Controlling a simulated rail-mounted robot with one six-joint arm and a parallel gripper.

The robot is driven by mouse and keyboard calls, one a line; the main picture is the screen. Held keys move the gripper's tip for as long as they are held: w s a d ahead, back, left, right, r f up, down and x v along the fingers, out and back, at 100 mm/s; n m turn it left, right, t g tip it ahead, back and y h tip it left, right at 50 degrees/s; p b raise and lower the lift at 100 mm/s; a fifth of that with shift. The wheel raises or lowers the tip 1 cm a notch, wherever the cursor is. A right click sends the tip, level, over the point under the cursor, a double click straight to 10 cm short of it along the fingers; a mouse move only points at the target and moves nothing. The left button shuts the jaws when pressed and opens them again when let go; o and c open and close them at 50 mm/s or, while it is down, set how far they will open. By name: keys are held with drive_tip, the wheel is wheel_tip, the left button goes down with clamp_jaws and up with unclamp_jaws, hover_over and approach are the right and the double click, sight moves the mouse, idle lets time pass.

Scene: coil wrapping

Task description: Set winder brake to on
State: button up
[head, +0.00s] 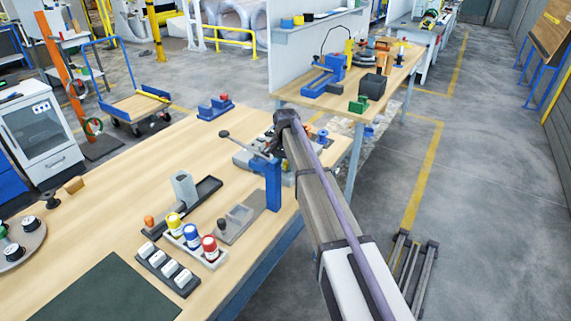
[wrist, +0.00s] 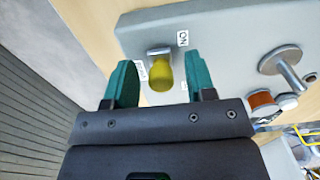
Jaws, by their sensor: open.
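The winder brake is a small lever with a yellow grip (wrist: 160,76) on a silver pivot, set on a grey housing (wrist: 222,40) in the wrist view. An "ON" label (wrist: 183,39) is at the upper right of the pivot. The yellow grip points down in the picture, away from that label. A second label (wrist: 141,72) left of the grip is hard to read. My gripper (wrist: 162,80) is open, its teal fingers on either side of the grip with gaps visible. In the head view my arm hides the gripper and brake.
A metal crank or peg (wrist: 287,68) and an orange button (wrist: 262,103) are on the housing to the right. In the head view, a blue post (head: 272,183) stands close by my arm. Colored-cap bottles (head: 192,236) stand on the wooden bench (head: 90,210). The aisle at right is mostly clear.

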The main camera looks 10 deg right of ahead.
sight(285, 162)
wheel_tip(285, 162, up, 11)
drive_tip(key=p, duration=1)
drive_tip(key=shift+p, duration=0.35)
drive_tip(key=shift+f, duration=0.15)
